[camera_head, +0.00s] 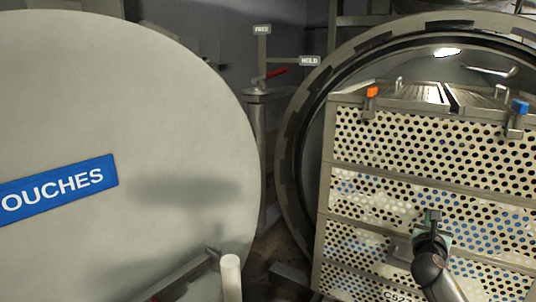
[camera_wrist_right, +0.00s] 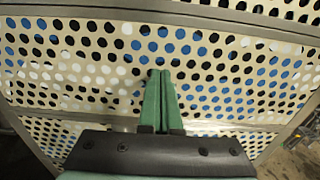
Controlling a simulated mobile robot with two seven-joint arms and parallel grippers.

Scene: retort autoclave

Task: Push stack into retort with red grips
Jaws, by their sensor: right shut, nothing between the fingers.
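The stack (camera_head: 420,190) of perforated cream trays with grey frames stands in the round mouth of the retort (camera_head: 292,150). An orange clip (camera_head: 371,92) and a blue clip (camera_head: 520,107) sit on its top edge. My right gripper (camera_head: 433,217) is in front of the stack's near face. In the right wrist view its green fingers (camera_wrist_right: 165,77) are shut together and empty, pointing at the perforated face (camera_wrist_right: 90,70). I cannot tell whether the tips touch it. My left gripper is not in view. I see no red grips on the stack.
A large round grey door (camera_head: 150,100) with a blue label reading "OUCHES" stands open at left. A lever with a red handle (camera_head: 276,73) stands between the signs FREE (camera_head: 262,29) and HELD (camera_head: 309,61).

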